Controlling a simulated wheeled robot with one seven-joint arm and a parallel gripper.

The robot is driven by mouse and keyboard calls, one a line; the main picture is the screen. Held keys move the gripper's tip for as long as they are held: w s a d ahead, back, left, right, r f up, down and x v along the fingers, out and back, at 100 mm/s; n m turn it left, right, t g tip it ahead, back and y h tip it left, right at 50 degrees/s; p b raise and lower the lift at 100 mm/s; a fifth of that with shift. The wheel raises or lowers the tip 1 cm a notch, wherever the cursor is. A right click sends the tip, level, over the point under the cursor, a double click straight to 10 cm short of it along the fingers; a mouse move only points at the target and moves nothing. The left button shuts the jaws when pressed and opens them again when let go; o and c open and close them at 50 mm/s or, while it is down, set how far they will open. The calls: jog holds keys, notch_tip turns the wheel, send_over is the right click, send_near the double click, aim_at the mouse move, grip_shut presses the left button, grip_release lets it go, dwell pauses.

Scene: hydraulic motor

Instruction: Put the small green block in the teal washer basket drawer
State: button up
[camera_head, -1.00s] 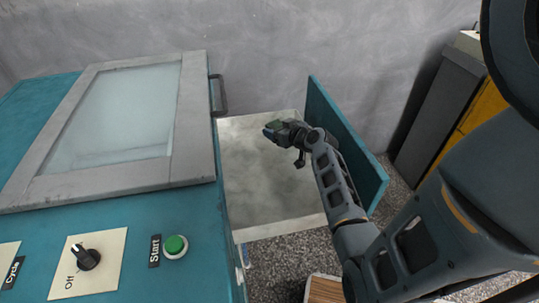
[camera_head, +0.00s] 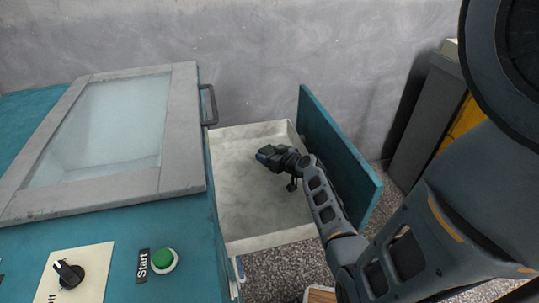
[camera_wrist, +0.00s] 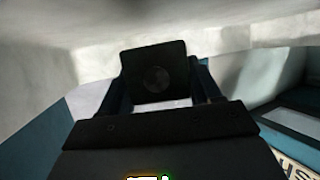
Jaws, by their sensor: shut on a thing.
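The teal washer (camera_head: 130,225) has its basket drawer pulled out at its right side. The drawer has a teal front panel (camera_head: 338,150) and a pale grey inside (camera_head: 245,205). My gripper (camera_head: 265,155) reaches over the front panel and is inside the drawer opening, toward its far end. It is shut on the small green block (camera_head: 271,149), of which only a little green shows in the head view. In the wrist view the block (camera_wrist: 156,76) appears as a dark square between the fingers. I cannot tell whether it touches the drawer floor.
The washer's lid (camera_head: 105,130) is closed, with a dark handle (camera_head: 209,105) beside the drawer. A green start button (camera_head: 164,260) and a knob (camera_head: 68,274) are on its top. A grey and yellow cabinet (camera_head: 440,115) stands at the right. A grey wall is behind.

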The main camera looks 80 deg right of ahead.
jog(key=shift+f+b, duration=0.5)
jog(key=shift+b, duration=0.15)
jog(key=o, duration=1.4)
jog(key=shift+r, duration=0.1)
jog(key=r+p, duration=0.1)
jog(key=p, duration=0.1)
jog(key=shift+s+r+p, duration=0.1)
jog(key=shift+r+p, duration=0.2)
jog(key=shift+r, duration=0.05)
jog(key=v, duration=1.1)
jog(key=shift+s+a+b, duration=0.3)
jog(key=shift+b, duration=0.15)
jog(key=shift+f, duration=0.1)
